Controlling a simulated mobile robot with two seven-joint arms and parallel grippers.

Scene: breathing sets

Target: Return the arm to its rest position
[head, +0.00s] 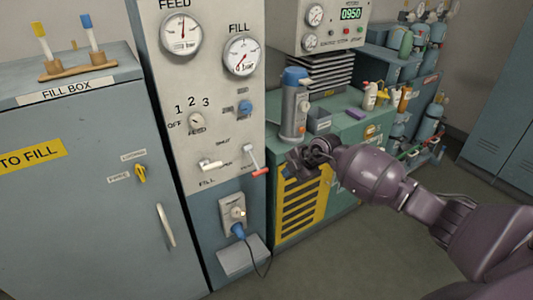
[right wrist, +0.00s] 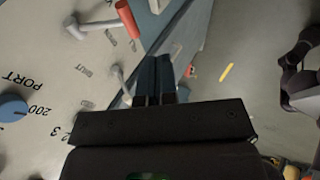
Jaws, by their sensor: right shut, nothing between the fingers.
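My right arm (head: 375,175) comes in from the right in the head view. Its dark gripper (head: 291,170) is in front of the workbench, just right of the grey control panel (head: 222,150). In the right wrist view the two fingers (right wrist: 157,72) lie together, shut, with nothing between them. A lever with a red grip (head: 260,172) on the panel is close to the left of the gripper, apart from it as far as I can see. That red grip (right wrist: 128,18) also shows in the wrist view. My left gripper is not in view.
A fill box cabinet (head: 90,200) stands at the left. The green workbench (head: 345,135) behind my gripper carries a grey and blue canister (head: 294,108) and bottles. Gas cylinders (head: 428,128) and blue lockers (head: 505,125) are at the right. The floor (head: 330,265) in front is clear.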

